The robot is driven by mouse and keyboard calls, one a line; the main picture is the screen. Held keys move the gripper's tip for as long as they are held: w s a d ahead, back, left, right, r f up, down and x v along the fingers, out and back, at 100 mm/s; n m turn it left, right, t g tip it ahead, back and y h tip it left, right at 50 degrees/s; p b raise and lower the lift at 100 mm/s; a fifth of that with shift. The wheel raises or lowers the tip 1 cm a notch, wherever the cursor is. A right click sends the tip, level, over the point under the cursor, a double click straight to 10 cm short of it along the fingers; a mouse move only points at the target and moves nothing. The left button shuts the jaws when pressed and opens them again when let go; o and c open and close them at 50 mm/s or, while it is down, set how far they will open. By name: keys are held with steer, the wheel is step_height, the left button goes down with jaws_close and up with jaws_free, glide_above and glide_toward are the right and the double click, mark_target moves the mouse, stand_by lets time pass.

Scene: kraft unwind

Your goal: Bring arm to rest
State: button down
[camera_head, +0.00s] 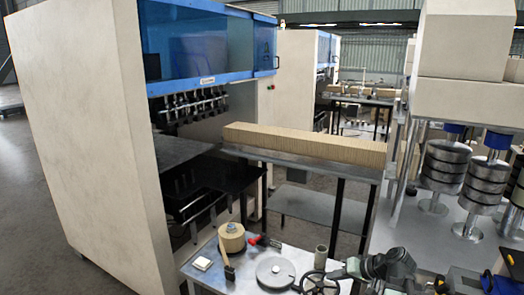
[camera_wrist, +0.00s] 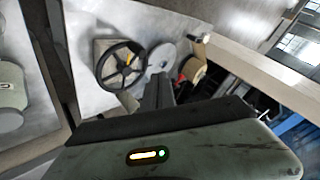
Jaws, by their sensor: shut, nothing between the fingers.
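My gripper (camera_wrist: 160,82) is shut and empty; its dark fingers meet in the middle of the wrist view. The fingers point toward a grey metal bench top, near a grey disc (camera_wrist: 161,57) and a black handwheel (camera_wrist: 121,67). In the head view my grey-green arm (camera_head: 385,264) shows at the lower right, bent low over the right end of the small bench (camera_head: 215,275). The black handwheel (camera_head: 314,284) is just left of the arm there. The exact gap between fingers and bench cannot be told.
The bench holds a kraft roll (camera_head: 231,238), a hammer (camera_head: 226,262), a red-handled tool (camera_head: 266,241), the grey disc (camera_head: 275,272) and a small cylinder (camera_head: 321,256). Behind is a table with a long cardboard stack (camera_head: 305,145). A blue-and-cream machine (camera_head: 85,120) stands left; stacked metal rolls (camera_head: 445,165) stand right.

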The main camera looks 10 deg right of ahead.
steer(key=s+a+f+n+g+h+b, duration=0.25)
steer(key=a+f, duration=0.35)
steer(key=a, duration=0.5)
steer(key=s+a+f+n+g+h+b, duration=0.15)
steer(key=a+f+g, duration=0.3)
steer(key=a, duration=0.65)
steer(key=s+d+f+m+h, duration=0.1)
steer(key=s+d+m+h, duration=0.1)
steer(key=d, duration=0.4)
steer(key=shift+d+p, duration=0.15)
steer(key=shift+p, duration=0.3)
steer(key=shift+s, duration=0.1)
